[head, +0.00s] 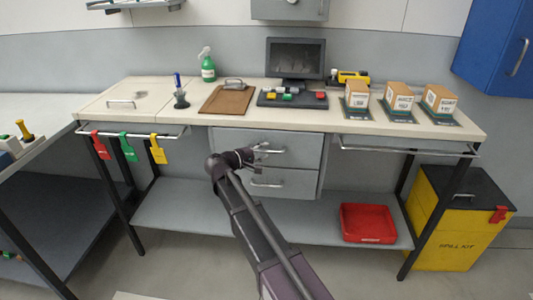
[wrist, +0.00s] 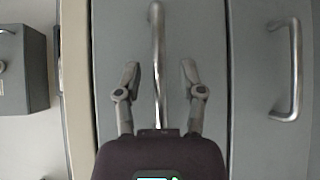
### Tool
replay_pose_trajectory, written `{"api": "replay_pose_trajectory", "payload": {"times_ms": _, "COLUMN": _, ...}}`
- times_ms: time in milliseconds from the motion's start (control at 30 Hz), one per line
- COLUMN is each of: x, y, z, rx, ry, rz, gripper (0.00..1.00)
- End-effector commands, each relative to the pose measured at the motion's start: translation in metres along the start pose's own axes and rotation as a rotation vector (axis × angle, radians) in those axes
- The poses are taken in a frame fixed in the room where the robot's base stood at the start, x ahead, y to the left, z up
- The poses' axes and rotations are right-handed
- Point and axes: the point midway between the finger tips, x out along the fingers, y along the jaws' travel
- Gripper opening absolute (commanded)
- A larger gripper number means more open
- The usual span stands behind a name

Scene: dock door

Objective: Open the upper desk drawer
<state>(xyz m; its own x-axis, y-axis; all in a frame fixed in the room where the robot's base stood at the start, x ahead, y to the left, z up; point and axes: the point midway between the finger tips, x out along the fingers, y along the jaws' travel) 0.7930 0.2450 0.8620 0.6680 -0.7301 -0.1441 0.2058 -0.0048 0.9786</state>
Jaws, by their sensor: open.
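The upper desk drawer (head: 230,139) is a grey front under the desktop, closed, with a horizontal metal bar handle (head: 268,151). My gripper (head: 262,152) is at this handle. In the wrist view the picture is turned, and the upper drawer's handle (wrist: 157,45) runs between the two open fingers of my gripper (wrist: 158,75). The fingers stand apart on either side of the bar with gaps. The lower drawer (head: 295,184) is closed, and its handle also shows in the wrist view (wrist: 296,75).
The desktop (head: 240,119) holds a clipboard (head: 226,98), a monitor (head: 295,58), a button panel (head: 292,99) and several boxes. A red tray (head: 368,223) sits on the lower shelf (head: 180,215). A yellow spill kit bin (head: 455,225) stands at the right. Coloured tags hang from the left rail.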

Motion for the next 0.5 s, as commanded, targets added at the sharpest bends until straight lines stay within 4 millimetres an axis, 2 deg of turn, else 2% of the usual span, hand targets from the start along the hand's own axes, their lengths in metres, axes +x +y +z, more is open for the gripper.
{"api": "replay_pose_trajectory", "payload": {"times_ms": 400, "x": 0.0058, "y": 0.0001, "z": -0.0001, "rx": 0.000, "ry": 0.001, "rz": 0.000, "gripper": 0.51}}
{"api": "replay_pose_trajectory", "payload": {"times_ms": 433, "x": 0.0058, "y": 0.0001, "z": -0.0001, "rx": 0.000, "ry": 0.001, "rz": 0.000, "gripper": 0.48}}
{"api": "replay_pose_trajectory", "payload": {"times_ms": 500, "x": 0.0057, "y": 0.0001, "z": -0.0001, "rx": 0.000, "ry": 0.001, "rz": 0.000, "gripper": 0.27}}
